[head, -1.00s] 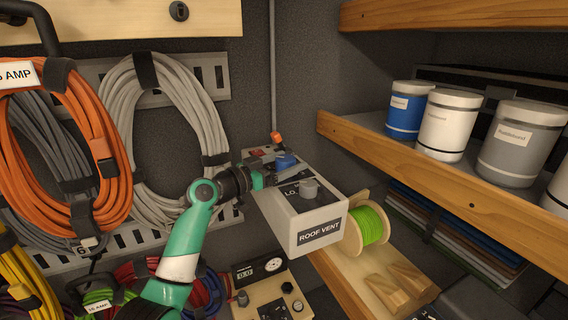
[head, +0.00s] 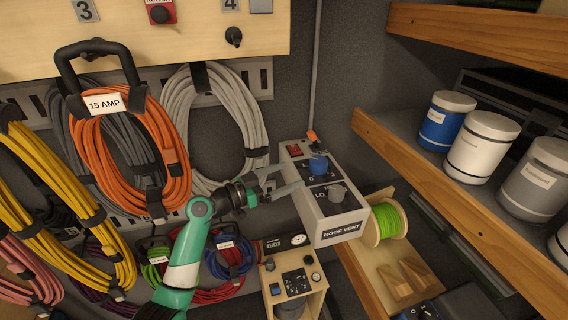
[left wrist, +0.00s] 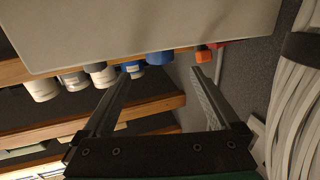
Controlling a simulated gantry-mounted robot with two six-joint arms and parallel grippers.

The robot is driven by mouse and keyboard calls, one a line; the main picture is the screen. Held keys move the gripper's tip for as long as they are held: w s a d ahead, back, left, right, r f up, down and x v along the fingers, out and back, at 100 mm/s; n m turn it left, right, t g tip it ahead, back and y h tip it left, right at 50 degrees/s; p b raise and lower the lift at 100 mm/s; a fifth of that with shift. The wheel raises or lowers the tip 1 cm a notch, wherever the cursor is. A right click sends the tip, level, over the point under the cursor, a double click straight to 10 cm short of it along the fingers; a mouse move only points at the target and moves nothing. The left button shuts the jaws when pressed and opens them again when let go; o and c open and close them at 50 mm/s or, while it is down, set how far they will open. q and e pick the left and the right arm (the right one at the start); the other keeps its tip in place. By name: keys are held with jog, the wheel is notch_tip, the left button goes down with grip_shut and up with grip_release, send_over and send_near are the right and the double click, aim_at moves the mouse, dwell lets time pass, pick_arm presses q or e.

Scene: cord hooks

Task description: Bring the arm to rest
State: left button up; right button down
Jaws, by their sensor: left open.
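My left gripper (head: 284,181) is open and empty in the head view, just left of the grey ROOF VENT box (head: 343,228). Its two fingers (left wrist: 155,95) show apart in the left wrist view with nothing between them. The box has a blue knob (head: 319,165), a grey knob (head: 336,194) and a red switch (head: 294,150). In the left wrist view the box's pale side (left wrist: 150,30) fills the top, and the blue knob (left wrist: 160,58) and an orange-tipped lever (left wrist: 203,54) show below it. I cannot tell whether a finger touches the box. My right gripper is not in view.
Grey (head: 256,140), orange (head: 132,180) and yellow (head: 50,205) cord coils hang on the left wall. Wooden shelves with cans (head: 482,146) stand at the right. A green spool (head: 388,221) and a small panel box (head: 292,284) sit below the ROOF VENT box.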

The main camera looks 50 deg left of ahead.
pick_arm(q)
jog(key=shift+s, duration=0.15)
dwell(0.4)
jog(key=shift+m+h, duration=0.7)
jog(key=shift+h, duration=0.2)
jog(key=d, duration=0.2)
jog(key=w+d+r, duration=0.1)
jog(key=w+d, duration=0.1)
jog(key=d, duration=0.1)
jog(key=shift+w+d+r, duration=0.15)
jog(key=shift+d+r, duration=0.2)
jog(key=shift+r, duration=0.05)
jog(key=s+d+r+m+t+h+p, duration=0.1)
jog(key=d+r+m+h, duration=0.5)
jog(key=d+r, duration=1.4)
jog(key=s+a+r+n+t+y, duration=0.2)
jog(key=s+r+n+t+y, duration=0.6)
jog(key=s+r, duration=0.7)
jog(key=shift+r+t+p, duration=0.3)
jog(key=shift+r+p, duration=0.05)
jog(key=shift+r, duration=0.45)
